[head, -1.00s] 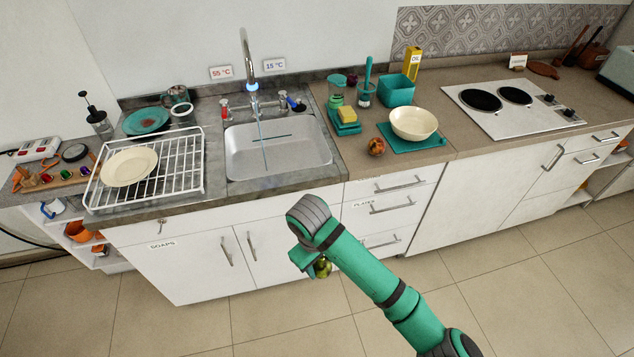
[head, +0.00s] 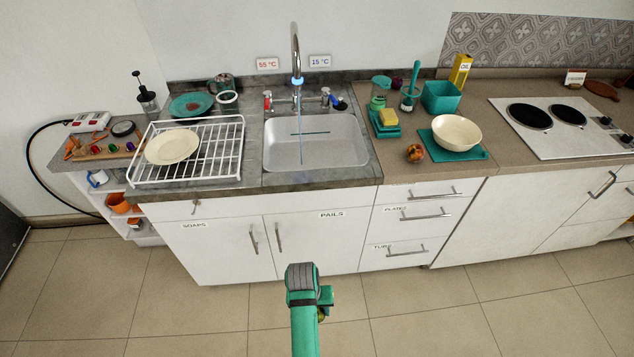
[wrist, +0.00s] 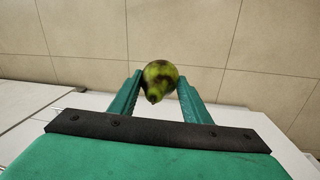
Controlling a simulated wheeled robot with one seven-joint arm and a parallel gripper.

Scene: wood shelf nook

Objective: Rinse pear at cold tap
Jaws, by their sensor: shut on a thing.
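My gripper (wrist: 160,88) is shut on the pear (wrist: 159,76), a green one with dark brown patches, held between its two teal fingers. In the head view my gripper (head: 323,298) hangs in front of the lower cabinets, and a small part of the pear (head: 321,317) shows below it; my wrist hides the rest. The sink (head: 315,150) is beyond and above it. The tall tap (head: 296,52) has a blue glow at its spout, and a thin bluish stream falls into the basin. The cold handle (head: 336,101) is blue, below the 15 °C sign (head: 319,61); the hot handle (head: 267,99) is red.
A white dish rack (head: 228,150) with a cream plate (head: 172,147) stands left of the sink. To the right are a yellow sponge (head: 389,118), an orange-brown fruit (head: 415,153) and a cream bowl (head: 456,132) on a teal mat. The floor before the cabinets is clear.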

